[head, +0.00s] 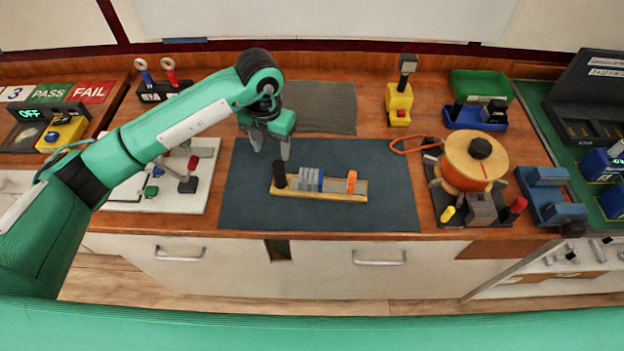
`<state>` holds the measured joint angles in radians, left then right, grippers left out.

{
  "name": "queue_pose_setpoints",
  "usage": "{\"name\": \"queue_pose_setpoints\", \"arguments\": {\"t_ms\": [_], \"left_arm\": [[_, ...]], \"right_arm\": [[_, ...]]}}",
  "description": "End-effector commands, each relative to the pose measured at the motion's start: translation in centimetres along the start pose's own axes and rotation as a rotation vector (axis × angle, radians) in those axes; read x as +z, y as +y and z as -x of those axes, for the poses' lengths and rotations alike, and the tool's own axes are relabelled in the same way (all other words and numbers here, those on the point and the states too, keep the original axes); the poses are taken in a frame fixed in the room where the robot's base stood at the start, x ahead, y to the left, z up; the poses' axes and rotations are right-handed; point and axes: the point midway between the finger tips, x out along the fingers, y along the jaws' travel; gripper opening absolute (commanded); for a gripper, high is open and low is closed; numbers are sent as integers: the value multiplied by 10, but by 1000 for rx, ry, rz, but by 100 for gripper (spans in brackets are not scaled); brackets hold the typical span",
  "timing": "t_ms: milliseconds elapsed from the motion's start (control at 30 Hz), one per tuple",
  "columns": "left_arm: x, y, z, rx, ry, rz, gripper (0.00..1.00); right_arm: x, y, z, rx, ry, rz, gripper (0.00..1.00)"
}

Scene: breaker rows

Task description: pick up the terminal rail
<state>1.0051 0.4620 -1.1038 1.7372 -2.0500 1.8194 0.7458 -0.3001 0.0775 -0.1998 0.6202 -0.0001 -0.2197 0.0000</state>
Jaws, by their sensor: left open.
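The terminal rail (335,194) lies on the dark mat (390,215) in the middle of the bench. It is a yellowish strip carrying a black knob (279,174) at its left end, grey and blue blocks (311,180) and an orange piece (351,182) towards the right. My left gripper (270,149) is open and empty, fingers pointing down, above the mat's upper left part. It is above and a little left of the rail's black knob, apart from it. My right gripper is not in view.
A dark fixture with an orange spool (470,165) stands right of the mat. A white board (185,195) with levers lies to the left. Green (482,85) and blue (476,116) bins are at the back right. The mat around the rail is clear.

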Motion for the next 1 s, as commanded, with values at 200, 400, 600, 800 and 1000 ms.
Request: {"name": "queue_pose_setpoints", "arguments": {"t_ms": [200, 400, 600, 800, 1000], "left_arm": [[0, -1, -29, -2, 1, -1, 54], [2, -4, -40, -3, 2, 0, 54], [9, -10, -64, -3, 4, 0, 54], [9, -9, -85, -3, 0, -2, 54], [9, -9, -86, -2, -1, -2, 54]], "right_arm": [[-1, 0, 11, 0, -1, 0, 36], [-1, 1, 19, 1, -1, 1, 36], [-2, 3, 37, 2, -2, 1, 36], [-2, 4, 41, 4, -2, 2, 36], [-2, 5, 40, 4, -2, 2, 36]]}}
